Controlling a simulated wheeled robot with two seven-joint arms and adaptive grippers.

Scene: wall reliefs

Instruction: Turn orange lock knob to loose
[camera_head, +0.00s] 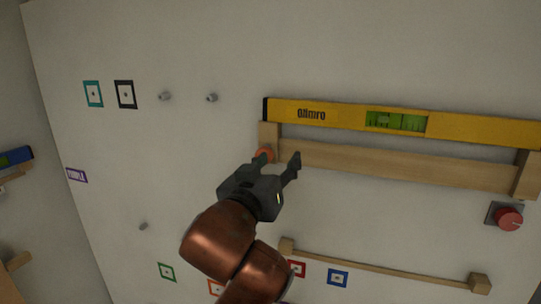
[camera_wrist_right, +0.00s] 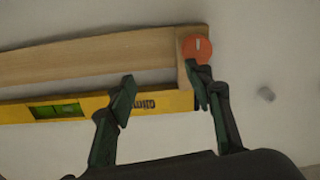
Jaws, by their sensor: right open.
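The orange lock knob (camera_head: 264,154) is on the left end of a wooden rail on the wall. In the wrist view the orange knob (camera_wrist_right: 200,48) is round with a short white mark and sits on the end block of the wood. My right gripper (camera_head: 280,162) is open, with one finger in front of the knob and the other to its right. In the wrist view my right gripper (camera_wrist_right: 160,82) has nothing between its fingers; its right finger overlaps the knob's lower edge. I cannot tell whether it touches. My left gripper is not in view.
A yellow spirit level (camera_head: 345,116) rests along the top of the wooden rail (camera_head: 400,166). A red round button (camera_head: 509,219) is at the right. A thin wooden bar (camera_head: 385,267) runs below. Grey pegs (camera_head: 212,97) and small framed markers dot the wall.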

